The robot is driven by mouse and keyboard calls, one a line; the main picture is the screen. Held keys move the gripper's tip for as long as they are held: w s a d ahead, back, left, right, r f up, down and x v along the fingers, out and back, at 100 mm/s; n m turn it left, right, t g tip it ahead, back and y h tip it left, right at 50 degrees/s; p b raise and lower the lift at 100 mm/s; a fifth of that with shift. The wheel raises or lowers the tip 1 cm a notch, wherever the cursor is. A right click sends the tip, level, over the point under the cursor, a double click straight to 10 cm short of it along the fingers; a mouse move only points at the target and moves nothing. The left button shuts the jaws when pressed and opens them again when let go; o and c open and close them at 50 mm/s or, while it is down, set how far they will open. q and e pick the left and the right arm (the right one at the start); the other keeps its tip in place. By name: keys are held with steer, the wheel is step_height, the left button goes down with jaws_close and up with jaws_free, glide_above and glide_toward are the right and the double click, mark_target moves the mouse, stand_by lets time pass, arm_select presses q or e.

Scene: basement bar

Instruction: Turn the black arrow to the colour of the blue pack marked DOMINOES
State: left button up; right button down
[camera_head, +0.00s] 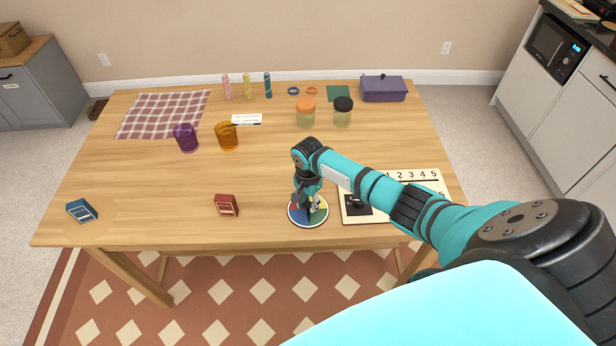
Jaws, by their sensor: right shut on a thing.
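The blue pack (82,211) lies at the front left of the table; its lettering is too small to read. A small red pack (227,205) is right of it. A round disc (294,217) with coloured sectors, blue at its left among them, lies near the front edge. My right gripper (309,205) is over the disc, pointing down and shut on the black arrow at its middle. The gripper hides most of the arrow, so I cannot tell which colour it points to. My left gripper is not in view.
A board with numbers (425,178) lies right of the disc, partly under my right arm. Purple (186,138) and orange (227,136) cups, two jars (306,116) and a purple box (384,90) stand farther back. The table between the packs is clear.

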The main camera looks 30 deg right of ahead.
mark_target(308, 204)
steer(key=m+p, duration=0.3)
steer(key=m, duration=0.1)
steer(key=shift+a+r+m+p, duration=0.1)
steer(key=shift+r+m+p, duration=0.1)
steer(key=shift+m+p, duration=0.15)
steer(key=m+p, duration=0.2)
steer(key=m, duration=0.2)
steer(key=shift+f, duration=0.15)
steer(key=shift+m, duration=0.35)
steer(key=c, duration=1.1)
jaws_free()
step_height(308, 204, up, 12)
